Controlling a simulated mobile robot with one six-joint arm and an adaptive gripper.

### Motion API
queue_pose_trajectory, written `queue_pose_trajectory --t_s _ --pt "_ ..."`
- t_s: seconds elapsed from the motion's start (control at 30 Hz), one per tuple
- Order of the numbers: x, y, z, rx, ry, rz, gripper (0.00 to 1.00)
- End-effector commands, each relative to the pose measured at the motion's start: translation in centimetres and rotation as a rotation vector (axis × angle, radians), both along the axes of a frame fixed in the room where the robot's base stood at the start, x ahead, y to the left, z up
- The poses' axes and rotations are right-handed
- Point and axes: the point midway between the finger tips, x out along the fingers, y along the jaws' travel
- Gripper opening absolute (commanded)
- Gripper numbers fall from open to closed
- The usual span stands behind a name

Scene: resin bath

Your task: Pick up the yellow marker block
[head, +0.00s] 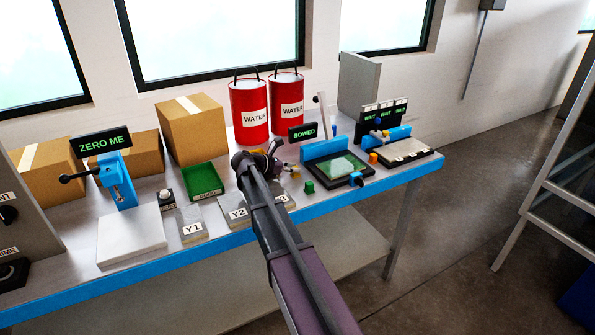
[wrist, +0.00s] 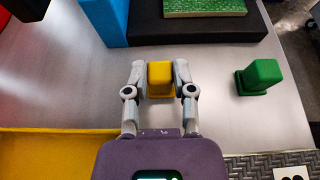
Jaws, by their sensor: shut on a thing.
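The yellow marker block (wrist: 160,78) sits between the two fingers of my gripper (wrist: 160,90) in the wrist view, with a finger against each side. My gripper is shut on it, above or at the grey bench top; I cannot tell whether the block is touching the bench. In the head view my gripper (head: 287,168) is over the middle of the bench, partly hidden by my own arm, and only a small bit of yellow (head: 294,171) shows at its tip.
A green block (wrist: 258,77) stands close to the right of the gripper in the wrist view. The BOWED station (head: 345,170), with its black base and blue part, lies just beyond. Red water drums (head: 249,112) stand behind. Labelled plates (head: 192,222) lie along the bench front.

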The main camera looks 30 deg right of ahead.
Motion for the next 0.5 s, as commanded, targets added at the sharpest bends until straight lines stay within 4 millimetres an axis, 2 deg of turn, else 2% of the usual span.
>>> queue_pose_trajectory --t_s 0.27,0.5 --pt "0.0 0.0 0.3 0.000 0.000 0.000 0.08" --pt "0.0 0.1 1.6 0.000 0.000 0.000 0.08"
